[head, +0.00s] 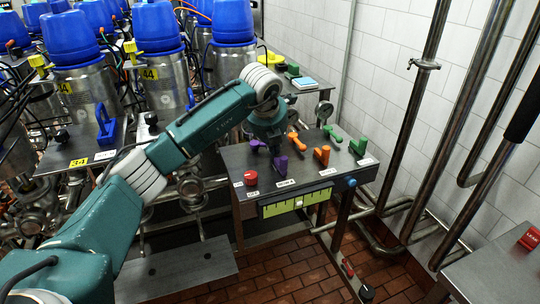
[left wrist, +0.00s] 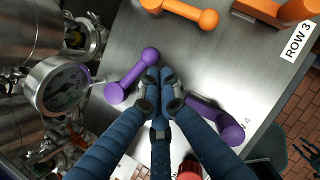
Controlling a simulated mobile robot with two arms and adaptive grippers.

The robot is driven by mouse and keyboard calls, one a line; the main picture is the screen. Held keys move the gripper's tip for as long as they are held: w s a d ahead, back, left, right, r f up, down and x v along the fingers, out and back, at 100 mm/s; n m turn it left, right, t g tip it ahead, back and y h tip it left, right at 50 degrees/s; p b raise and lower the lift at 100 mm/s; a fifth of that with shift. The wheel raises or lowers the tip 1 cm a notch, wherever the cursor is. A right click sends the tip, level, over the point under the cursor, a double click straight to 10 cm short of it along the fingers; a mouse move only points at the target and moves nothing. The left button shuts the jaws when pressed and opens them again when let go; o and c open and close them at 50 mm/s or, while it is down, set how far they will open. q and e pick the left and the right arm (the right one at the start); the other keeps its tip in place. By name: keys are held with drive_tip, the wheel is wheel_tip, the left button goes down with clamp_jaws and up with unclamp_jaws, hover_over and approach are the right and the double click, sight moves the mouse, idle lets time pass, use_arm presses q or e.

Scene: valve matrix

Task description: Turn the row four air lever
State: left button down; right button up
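Two purple levers sit on the grey valve panel (head: 225,160), in the row whose label in the left wrist view ends in 4. One purple lever (left wrist: 131,75) lies slanted on the left in the left wrist view; the other purple lever (left wrist: 215,118) lies on the right. In the head view they are a small purple lever (head: 257,144) and a larger purple lever (head: 281,163). My left gripper (left wrist: 160,78) points down between them, its fingertips drawn together with nothing seen between. Its left fingertip is close beside the left lever; contact cannot be told.
Orange levers (head: 322,155) and green levers (head: 358,146) stand farther right on the panel. A red knob (head: 250,177) is at its front left. A pressure gauge (left wrist: 58,85) is close on the left. Steel pipes (head: 410,130) run along the right wall.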

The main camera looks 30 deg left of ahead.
use_arm(q)
drive_tip(key=shift+w, duration=0.3)
drive_tip(key=shift+w+a+b, duration=0.1)
drive_tip(key=shift+w+b, duration=0.2)
drive_tip(key=shift+w, duration=0.5)
use_arm(e)
drive_tip(key=shift+w+a+f, duration=0.35)
drive_tip(key=shift+a+f, duration=0.15)
drive_tip(key=shift+f, duration=0.1)
drive_tip(key=shift+d, duration=0.3)
